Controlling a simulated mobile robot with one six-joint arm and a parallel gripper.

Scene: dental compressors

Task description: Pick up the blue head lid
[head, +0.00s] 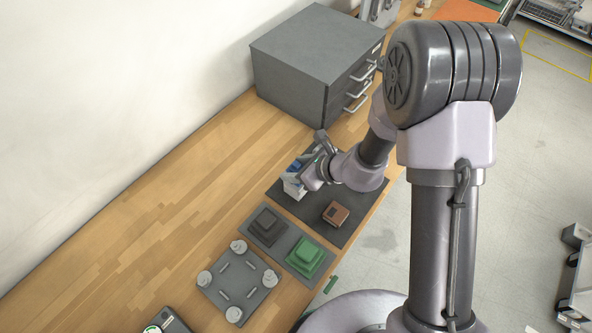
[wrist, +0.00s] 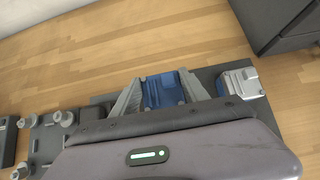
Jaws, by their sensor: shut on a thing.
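The blue head lid (wrist: 164,91) is between the two grey fingers of my gripper (wrist: 161,78) in the wrist view, one finger against each side. My gripper is shut on it. In the head view my gripper (head: 303,180) is low over the dark mat (head: 345,236) on the wooden bench. Blue and pale surfaces show by the fingers there, but I cannot tell the lid's outline. The lid's lower part is hidden by the gripper body in the wrist view, so I cannot tell whether it touches the mat.
A brown block (head: 336,213) is on the mat. A dark block (head: 268,225), a green block (head: 306,254) and a plate with pegs (head: 239,287) are nearer. A grey drawer cabinet (head: 315,55) stands behind.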

